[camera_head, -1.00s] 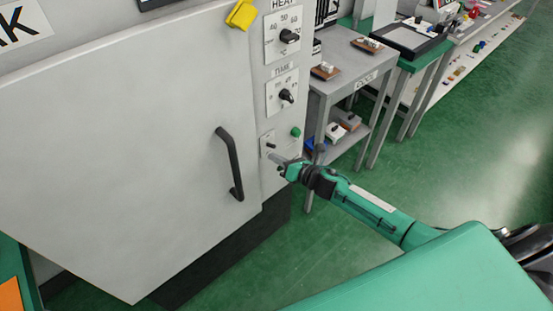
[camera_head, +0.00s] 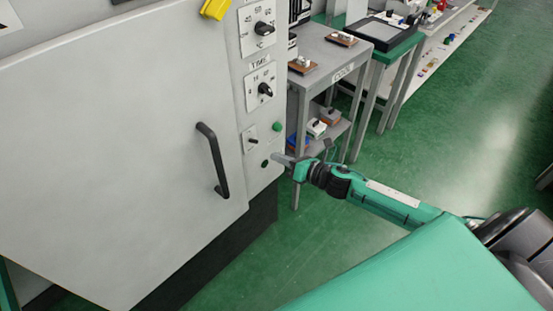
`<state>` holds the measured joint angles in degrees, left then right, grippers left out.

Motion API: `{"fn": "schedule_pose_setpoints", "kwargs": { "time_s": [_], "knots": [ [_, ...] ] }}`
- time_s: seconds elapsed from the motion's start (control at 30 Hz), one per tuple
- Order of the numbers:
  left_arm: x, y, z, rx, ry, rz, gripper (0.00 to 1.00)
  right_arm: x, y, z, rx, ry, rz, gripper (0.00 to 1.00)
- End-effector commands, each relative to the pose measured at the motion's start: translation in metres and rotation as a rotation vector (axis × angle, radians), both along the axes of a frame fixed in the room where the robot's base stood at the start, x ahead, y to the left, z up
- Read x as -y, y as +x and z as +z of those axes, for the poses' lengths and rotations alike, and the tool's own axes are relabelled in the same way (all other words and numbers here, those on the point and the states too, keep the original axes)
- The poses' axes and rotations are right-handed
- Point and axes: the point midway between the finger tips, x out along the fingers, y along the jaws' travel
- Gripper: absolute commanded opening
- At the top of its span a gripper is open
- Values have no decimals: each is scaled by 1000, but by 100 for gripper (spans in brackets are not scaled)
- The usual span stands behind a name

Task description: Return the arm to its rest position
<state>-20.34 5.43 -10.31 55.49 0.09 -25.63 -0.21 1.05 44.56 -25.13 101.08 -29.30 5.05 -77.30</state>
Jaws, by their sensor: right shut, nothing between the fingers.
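My right gripper (camera_head: 278,158) is shut and empty. It is in front of the lower part of the control panel (camera_head: 258,120) of a large grey cabinet, just right of a small dark button and below a green button (camera_head: 277,127). I cannot tell whether its tip touches the panel. My right arm (camera_head: 385,198) reaches in from the right, stretched toward the panel. My left gripper is not in view.
The cabinet door (camera_head: 110,150) is shut, with a black handle (camera_head: 213,160). Two black knobs and a small toggle switch (camera_head: 250,141) sit on the panel. A grey cart (camera_head: 330,65) with small items stands right of the panel. Green floor (camera_head: 470,130) lies open at the right.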

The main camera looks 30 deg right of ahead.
Motion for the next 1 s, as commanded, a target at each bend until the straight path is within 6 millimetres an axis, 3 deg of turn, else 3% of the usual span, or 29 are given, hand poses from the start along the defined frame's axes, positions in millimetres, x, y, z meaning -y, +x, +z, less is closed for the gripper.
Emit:
{"fn": "schedule_pose_setpoints", "kwargs": {
  "time_s": [0.4,0.53,0.67,0.77,0.87,1.0],
  "knots": [
    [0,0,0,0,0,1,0,0,0,-1,-1,1,-1,0],
    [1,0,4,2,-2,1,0,9,2,-21,-71,65,-53,0],
    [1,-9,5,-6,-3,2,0,37,-2,-84,-271,262,-219,0],
    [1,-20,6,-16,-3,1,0,59,-22,-153,-468,471,-404,0],
    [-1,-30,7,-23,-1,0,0,75,-57,-221,-642,670,-594,0],
    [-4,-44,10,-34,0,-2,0,82,-125,-306,-843,923,-866,0]
  ]
}}
